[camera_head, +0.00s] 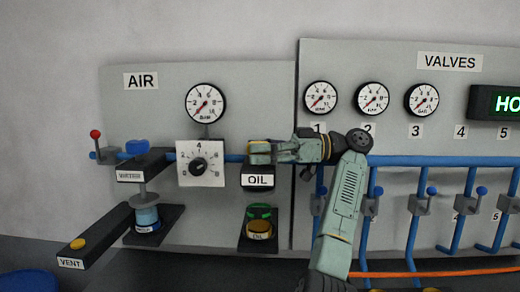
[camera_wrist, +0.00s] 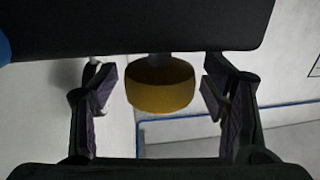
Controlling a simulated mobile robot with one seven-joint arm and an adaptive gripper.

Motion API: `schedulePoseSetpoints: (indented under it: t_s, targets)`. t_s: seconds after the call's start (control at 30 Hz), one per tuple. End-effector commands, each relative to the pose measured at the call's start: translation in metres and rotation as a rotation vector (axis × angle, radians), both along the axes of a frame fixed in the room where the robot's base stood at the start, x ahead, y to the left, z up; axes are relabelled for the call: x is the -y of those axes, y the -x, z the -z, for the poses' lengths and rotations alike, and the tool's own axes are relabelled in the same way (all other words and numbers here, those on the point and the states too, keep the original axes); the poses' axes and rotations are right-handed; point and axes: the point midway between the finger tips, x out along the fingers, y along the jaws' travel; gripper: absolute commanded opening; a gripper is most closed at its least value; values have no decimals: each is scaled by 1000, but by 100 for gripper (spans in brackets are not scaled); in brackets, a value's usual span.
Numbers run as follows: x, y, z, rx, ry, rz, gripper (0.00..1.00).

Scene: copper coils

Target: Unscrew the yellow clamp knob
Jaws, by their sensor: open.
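The yellow clamp knob (camera_wrist: 160,88) is a short round cap on a grey stem against a dark block. In the wrist view it sits between the two fingers of my gripper (camera_wrist: 159,86), with a visible gap on each side. My gripper is open around the knob and appears not to touch it. In the head view my gripper (camera_head: 268,152) is just above the black bracket labelled OIL (camera_head: 257,180). The knob is mostly hidden by the fingers there; only a yellowish patch shows.
Another yellow knob (camera_head: 78,243) sits on the VENT arm at the lower left. A dial box (camera_head: 200,164) stands left of my gripper. Blue pipes and valves (camera_head: 423,200) fill the right panel.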

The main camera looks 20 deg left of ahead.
Motion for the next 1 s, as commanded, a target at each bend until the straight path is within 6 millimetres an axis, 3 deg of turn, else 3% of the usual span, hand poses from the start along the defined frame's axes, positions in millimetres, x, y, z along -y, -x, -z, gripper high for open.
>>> schedulePoseSetpoints:
  t_s: [0.17, 0.4, 1.0]
  targets:
    - [12, -5, -1, -1, 1, 2, 68]
    - [49, -21, -1, -3, 3, 5, 68]
    - [69, -30, 0, 0, -1, 0, 68]
